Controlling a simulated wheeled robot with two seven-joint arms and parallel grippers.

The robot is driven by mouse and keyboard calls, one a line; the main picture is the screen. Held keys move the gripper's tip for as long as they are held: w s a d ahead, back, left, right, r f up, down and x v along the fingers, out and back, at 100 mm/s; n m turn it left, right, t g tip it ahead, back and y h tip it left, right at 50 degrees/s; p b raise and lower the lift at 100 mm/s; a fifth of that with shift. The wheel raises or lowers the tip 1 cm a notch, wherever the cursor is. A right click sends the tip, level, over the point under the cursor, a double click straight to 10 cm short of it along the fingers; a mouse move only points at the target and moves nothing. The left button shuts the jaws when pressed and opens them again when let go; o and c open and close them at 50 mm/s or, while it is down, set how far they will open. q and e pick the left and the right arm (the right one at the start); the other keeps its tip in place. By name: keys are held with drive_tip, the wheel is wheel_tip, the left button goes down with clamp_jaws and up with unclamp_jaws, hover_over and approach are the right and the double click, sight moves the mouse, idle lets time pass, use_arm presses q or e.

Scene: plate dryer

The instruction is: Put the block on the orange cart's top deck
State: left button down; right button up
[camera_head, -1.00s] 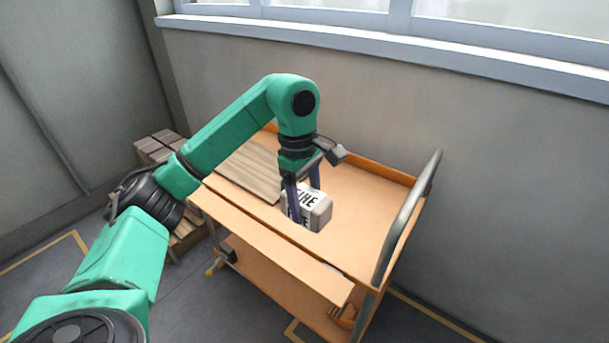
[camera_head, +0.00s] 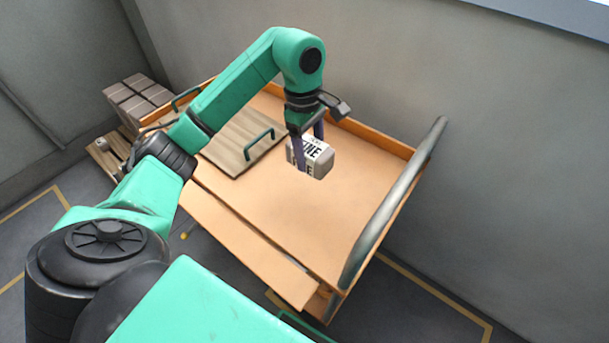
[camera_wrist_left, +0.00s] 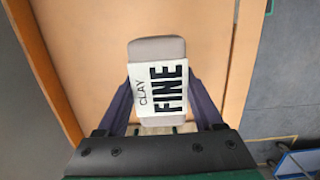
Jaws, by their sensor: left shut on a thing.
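The block (camera_head: 318,160) is a pale grey, rounded brick with a white label reading "FINE" and "CLAY". My left gripper (camera_head: 307,150) is shut on it, with dark fingers on either side. The block also fills the middle of the left wrist view (camera_wrist_left: 158,85), between the fingers. It hangs over the orange cart's top deck (camera_head: 335,215), inside its rims; the gap beneath it is hard to judge. My right gripper is not in view.
A wooden board (camera_head: 237,142) with green handles lies on the deck, left of the block. A grey push bar (camera_head: 395,205) stands at the cart's right end. The deck's right part is clear. Stacked bricks (camera_head: 135,98) stand at the back left.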

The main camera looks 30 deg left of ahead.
use_arm(q)
drive_tip(key=f, duration=0.3)
drive_tip(key=f+p, duration=0.1)
drive_tip(key=f, duration=0.7)
drive_tip(key=shift+w+f, duration=0.25)
drive_tip(key=shift+w, duration=0.05)
drive_tip(key=shift+f, duration=0.1)
unclamp_jaws()
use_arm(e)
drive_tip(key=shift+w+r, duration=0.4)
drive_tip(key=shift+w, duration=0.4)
use_arm(q)
drive_tip(key=shift+w+r, duration=0.1)
drive_tip(key=shift+r, duration=0.35)
drive_tip(key=r, duration=0.3)
drive_tip(key=a+r+b, duration=0.1)
drive_tip(key=r, duration=0.6)
drive_tip(key=shift+a+r, duration=0.15)
drive_tip(key=shift+r, duration=0.5)
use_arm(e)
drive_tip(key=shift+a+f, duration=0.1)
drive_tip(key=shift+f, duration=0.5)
